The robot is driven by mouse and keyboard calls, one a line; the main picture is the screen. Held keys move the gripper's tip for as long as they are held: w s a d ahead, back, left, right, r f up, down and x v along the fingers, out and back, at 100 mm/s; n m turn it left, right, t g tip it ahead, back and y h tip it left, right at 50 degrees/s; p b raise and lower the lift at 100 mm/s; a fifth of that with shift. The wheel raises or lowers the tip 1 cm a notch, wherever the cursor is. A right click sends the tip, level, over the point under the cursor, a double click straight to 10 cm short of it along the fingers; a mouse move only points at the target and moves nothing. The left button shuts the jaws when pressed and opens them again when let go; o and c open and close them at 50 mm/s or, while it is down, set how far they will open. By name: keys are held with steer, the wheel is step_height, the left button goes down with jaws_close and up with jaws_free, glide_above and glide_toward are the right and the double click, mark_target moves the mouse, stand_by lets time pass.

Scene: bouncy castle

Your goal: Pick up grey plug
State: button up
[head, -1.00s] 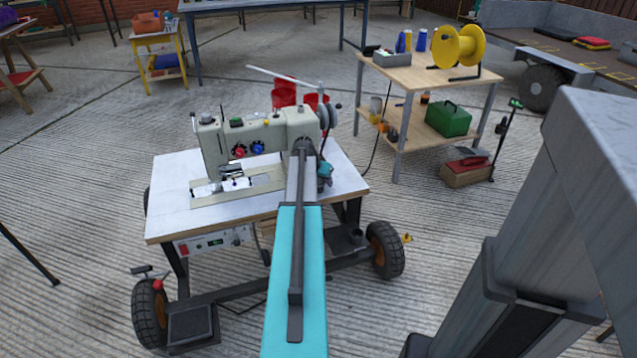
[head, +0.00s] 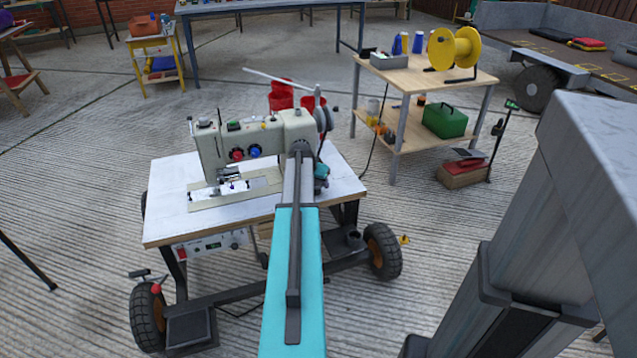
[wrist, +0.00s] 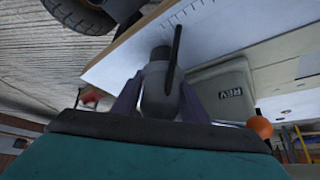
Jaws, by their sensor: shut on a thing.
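A grey plug (wrist: 158,88) with a rounded body and a narrower top sits between the fingers of my gripper (wrist: 160,98) in the wrist view. My gripper is shut on it, with one dark purple finger on each side. A thin dark rod stands beside or behind the plug; I cannot tell whether it is part of it. The white table top (wrist: 215,35) lies beyond the plug. In the head view my arm and the sewing machine (head: 255,140) hide the plug and the fingertips.
The sewing machine stands on a wheeled white table (head: 165,205). A grey block marked REV (wrist: 220,90) is just right of the plug. Red buckets (head: 282,95) stand behind the table. A wooden shelf table (head: 430,75) with a yellow reel (head: 453,50) stands at the back right.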

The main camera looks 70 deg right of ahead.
steer(key=w+a+p, duration=0.1)
steer(key=a+p, duration=0.1)
steer(key=a, duration=1.5)
steer(key=shift+w+a, duration=0.3)
steer(key=shift+w, duration=0.1)
steer(key=shift+w, duration=0.1)
steer(key=w+a+r+n+t+y, duration=0.1)
steer(key=w+a+r+n+t, duration=0.2)
steer(key=w+a, duration=0.65)
steer(key=w+a+r+n, duration=0.3)
steer(key=w+a+r, duration=0.25)
steer(key=w, duration=0.65)
steer(key=w+a+r+n+t+y, duration=0.1)
steer(key=w+a+r+n+t, duration=0.15)
steer(key=w+a, duration=0.65)
steer(key=w+a+r+n+y, duration=0.1)
steer(key=w+a+r+n, duration=0.2)
steer(key=a, duration=1)
steer(key=w+a+r+n+t+y, duration=0.1)
steer(key=w+a+r+n, duration=0.3)
steer(key=a, duration=0.9)
steer(key=w+a+r+n+y, duration=0.2)
steer(key=w+a+r, duration=0.4)
steer(key=a, duration=0.7)
steer(key=shift+r+n+t+y, duration=0.2)
steer(key=shift+n+t+y, duration=0.15)
steer(key=shift+n, duration=0.5)
